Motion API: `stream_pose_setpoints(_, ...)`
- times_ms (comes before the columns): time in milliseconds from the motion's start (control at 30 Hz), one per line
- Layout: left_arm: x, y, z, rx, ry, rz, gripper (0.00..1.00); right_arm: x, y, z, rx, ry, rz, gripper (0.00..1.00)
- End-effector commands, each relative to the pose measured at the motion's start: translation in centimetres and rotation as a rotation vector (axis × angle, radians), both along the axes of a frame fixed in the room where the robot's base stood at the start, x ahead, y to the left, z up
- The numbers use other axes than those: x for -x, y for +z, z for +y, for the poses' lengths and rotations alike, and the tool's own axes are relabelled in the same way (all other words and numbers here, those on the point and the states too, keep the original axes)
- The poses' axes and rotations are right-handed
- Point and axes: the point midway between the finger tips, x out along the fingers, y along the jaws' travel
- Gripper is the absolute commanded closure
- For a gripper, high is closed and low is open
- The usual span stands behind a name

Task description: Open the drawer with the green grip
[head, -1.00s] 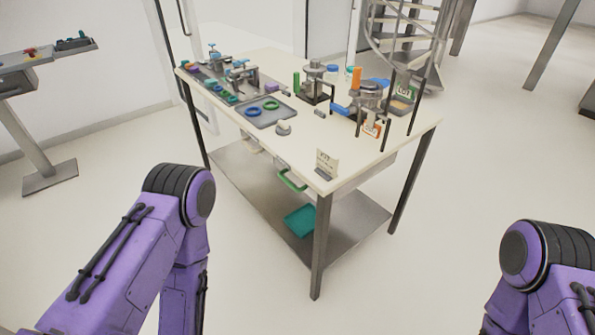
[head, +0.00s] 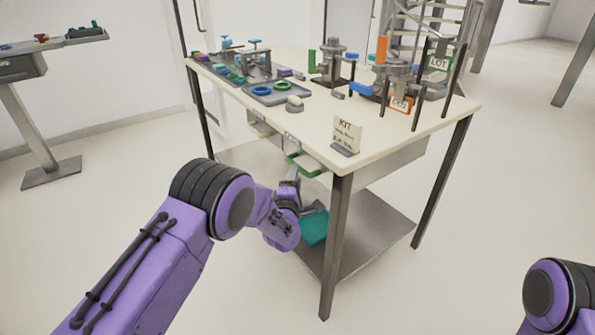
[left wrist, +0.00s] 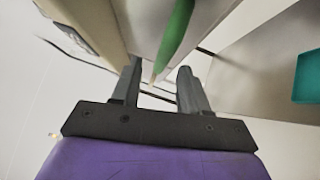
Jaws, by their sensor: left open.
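The green grip (head: 304,165) is a bar on the drawer front under the right end of the white table (head: 390,130). In the left wrist view the green grip (left wrist: 175,40) runs up from just beyond the fingertips. My left gripper (left wrist: 158,80) is open, its two grey fingers apart, with the near end of the grip between and beyond their tips. No contact shows. In the head view my left gripper (head: 292,178) is just below the grip, partly hidden by its wrist. The drawer looks closed. My right gripper is out of view; only part of that arm shows.
A second, pale grip (head: 260,128) is on the table front to the left. A teal tray (head: 314,228) lies on the lower shelf (head: 360,240). A table leg (head: 336,250) stands right of my left gripper. A KIT sign (head: 346,134) stands on the tabletop above.

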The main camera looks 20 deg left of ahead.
Motion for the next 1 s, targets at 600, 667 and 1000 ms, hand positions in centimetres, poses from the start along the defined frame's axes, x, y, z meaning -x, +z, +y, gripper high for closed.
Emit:
stream_pose_setpoints(600,-5.5,0.6,0.8,-0.002,0.002,0.005,0.56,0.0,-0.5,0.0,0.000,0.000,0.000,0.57)
stream_pose_setpoints(667,-5.5,0.6,0.8,-0.002,0.002,0.005,0.69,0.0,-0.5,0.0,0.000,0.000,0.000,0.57)
stream_pose_setpoints(1000,-5.4,0.6,0.8,-0.002,0.001,0.005,1.00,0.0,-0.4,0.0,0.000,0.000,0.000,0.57)
